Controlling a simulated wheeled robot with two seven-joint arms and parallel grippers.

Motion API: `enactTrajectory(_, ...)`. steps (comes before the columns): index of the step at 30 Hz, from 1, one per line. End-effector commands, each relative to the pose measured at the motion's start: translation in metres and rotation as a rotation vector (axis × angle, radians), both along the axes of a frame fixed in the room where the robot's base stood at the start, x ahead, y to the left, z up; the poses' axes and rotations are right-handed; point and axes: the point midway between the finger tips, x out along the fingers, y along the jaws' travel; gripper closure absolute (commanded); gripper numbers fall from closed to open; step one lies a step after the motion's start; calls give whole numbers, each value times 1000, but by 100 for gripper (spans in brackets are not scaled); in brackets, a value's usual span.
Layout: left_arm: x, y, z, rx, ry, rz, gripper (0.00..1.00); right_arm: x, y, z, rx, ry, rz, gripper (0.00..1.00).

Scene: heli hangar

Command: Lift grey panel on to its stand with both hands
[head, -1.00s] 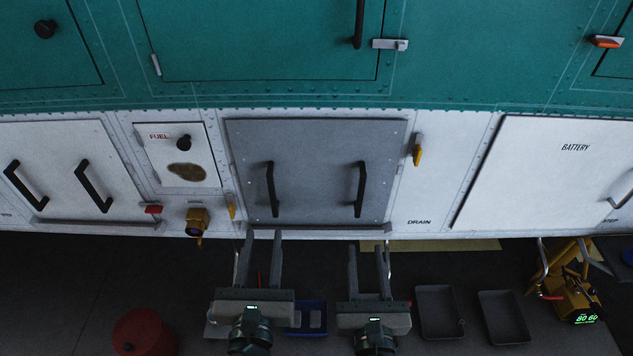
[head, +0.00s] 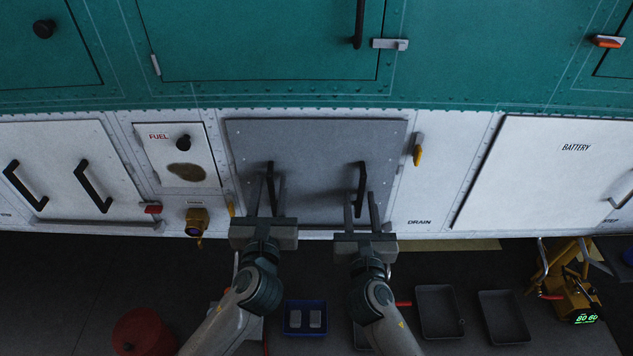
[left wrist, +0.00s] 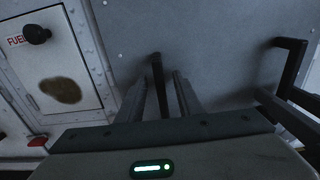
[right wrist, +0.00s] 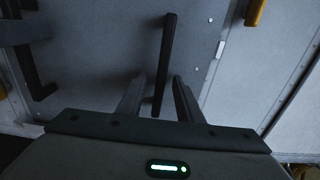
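The grey panel (head: 316,145) sits upright in the white lower side of the helicopter, above a narrow ledge. It has two black upright handles, a left one (head: 270,168) and a right one (head: 361,172). My left gripper (head: 271,178) is open, its fingers on either side of the left handle (left wrist: 157,75), with gaps showing. My right gripper (head: 360,194) is open, its fingers on either side of the lower part of the right handle (right wrist: 165,60), also with gaps. I cannot identify the panel's stand in these views.
A fuel panel (head: 172,150) and a yellow fitting (head: 197,220) are left of the grey panel. A yellow latch (head: 417,153) is at its right. Below are a blue tray (head: 305,330), dark trays (head: 440,312), a red drum (head: 145,335) and a yellow device (head: 572,292) with green digits.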

Motion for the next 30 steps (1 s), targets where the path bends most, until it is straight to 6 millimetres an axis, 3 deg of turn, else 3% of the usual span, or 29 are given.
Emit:
enactTrajectory(14, 10, 0, 0, -1, 0, -1, 67, 10, 0, 0, 1, 0, 0, 67)
enactTrajectory(18, 10, 0, 0, -1, 0, -1, 98, 10, 0, 0, 1, 0, 0, 98)
enactTrajectory(30, 10, 0, 0, -1, 0, 0, 100, 10, 0, 0, 1, 0, 0, 100)
